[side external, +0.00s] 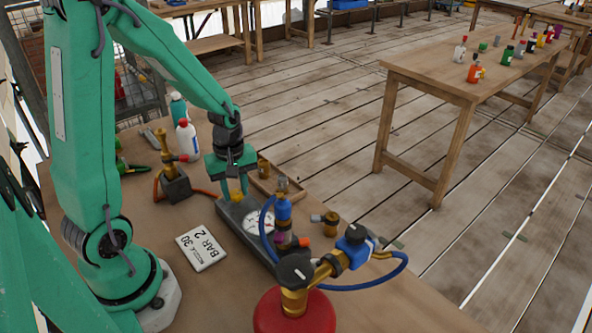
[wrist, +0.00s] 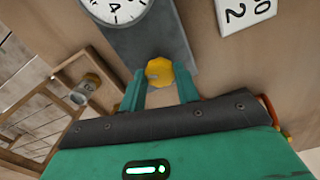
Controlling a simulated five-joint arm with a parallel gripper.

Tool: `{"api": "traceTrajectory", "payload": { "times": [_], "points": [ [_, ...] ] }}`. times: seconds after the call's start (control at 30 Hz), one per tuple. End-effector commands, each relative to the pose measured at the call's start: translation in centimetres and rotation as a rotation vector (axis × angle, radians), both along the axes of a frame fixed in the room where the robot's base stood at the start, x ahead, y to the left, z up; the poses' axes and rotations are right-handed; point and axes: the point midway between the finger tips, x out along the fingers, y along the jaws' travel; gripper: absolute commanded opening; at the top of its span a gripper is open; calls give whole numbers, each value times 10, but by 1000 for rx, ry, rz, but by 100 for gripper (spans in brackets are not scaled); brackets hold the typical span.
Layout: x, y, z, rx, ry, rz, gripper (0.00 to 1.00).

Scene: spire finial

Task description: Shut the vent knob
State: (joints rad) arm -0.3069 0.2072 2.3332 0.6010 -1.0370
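A small yellow faceted knob, which I take as the vent knob (wrist: 159,71), is on the end of a dark grey panel (wrist: 150,38) with a white dial gauge (wrist: 116,8). In the side view the yellow knob (side external: 236,196) shows at the panel's near-arm end, beside the gauge (side external: 258,221). My gripper (wrist: 160,76) points down at it, its green fingers on either side of the knob. Gaps show between the knob and both fingers, so it is open. I cannot tell the knob's turn position.
A red cylinder (side external: 293,315) with a brass valve and black knob (side external: 295,270) stands in front, with a blue hose (side external: 390,275). A brass fitting (side external: 172,180) and bottles (side external: 187,140) stand behind.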

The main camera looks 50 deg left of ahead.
Motion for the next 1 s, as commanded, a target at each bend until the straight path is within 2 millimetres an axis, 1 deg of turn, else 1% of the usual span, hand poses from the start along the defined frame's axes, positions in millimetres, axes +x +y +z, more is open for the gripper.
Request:
{"api": "traceTrajectory", "payload": {
  "times": [0.03, 0.07, 0.1, 0.37, 0.53, 0.77, 1.0],
  "points": [
    [0, 0, 0, 0, 0, 0, 16],
    [0, 0, 0, 0, 0, 0, 10],
    [0, 0, 0, 0, 0, 0, 9],
    [0, 0, 0, 0, 0, -16, 9],
    [0, 0, 0, 0, 0, -64, 9],
    [0, 0, 0, 0, 0, -197, 9],
    [0, 0, 1, 0, 0, -403, 9]
  ]
}}
